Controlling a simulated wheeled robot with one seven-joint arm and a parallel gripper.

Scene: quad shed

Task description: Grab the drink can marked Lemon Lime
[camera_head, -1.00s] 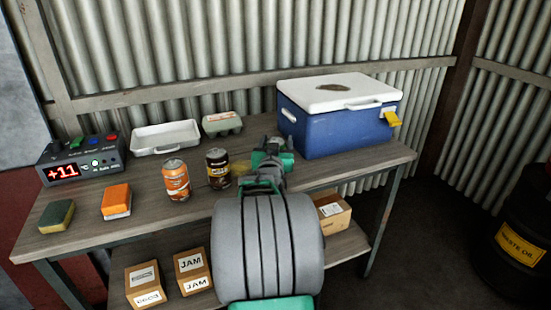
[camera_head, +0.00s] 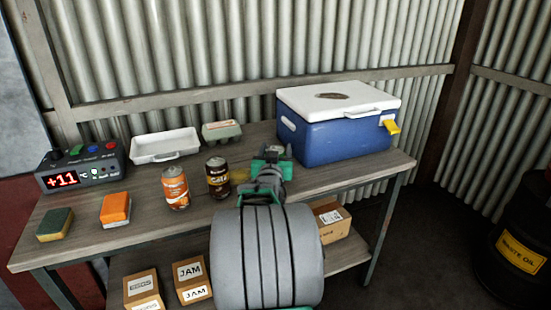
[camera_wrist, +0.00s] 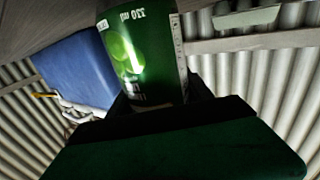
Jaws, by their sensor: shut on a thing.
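A green drink can (camera_wrist: 140,50) fills the upper middle of the wrist view. It shows "330 ml" and pictures of round green fruit; I cannot read a flavour name. My gripper (camera_wrist: 152,102) is shut on the can in that view. In the head view my gripper (camera_head: 272,162) is over the right half of the bench, just in front of the cooler. My arm largely hides the can there. An orange can (camera_head: 175,188) and a dark brown can (camera_head: 217,177) stand upright on the bench to the left of my gripper.
A blue cooler (camera_head: 345,138) with a closed white lid stands behind and right; it also shows in the wrist view (camera_wrist: 78,68). A white tray (camera_head: 165,147), egg carton (camera_head: 221,130), display box (camera_head: 82,168), orange box (camera_head: 115,208) and sponge (camera_head: 55,224) occupy the bench (camera_head: 215,215).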

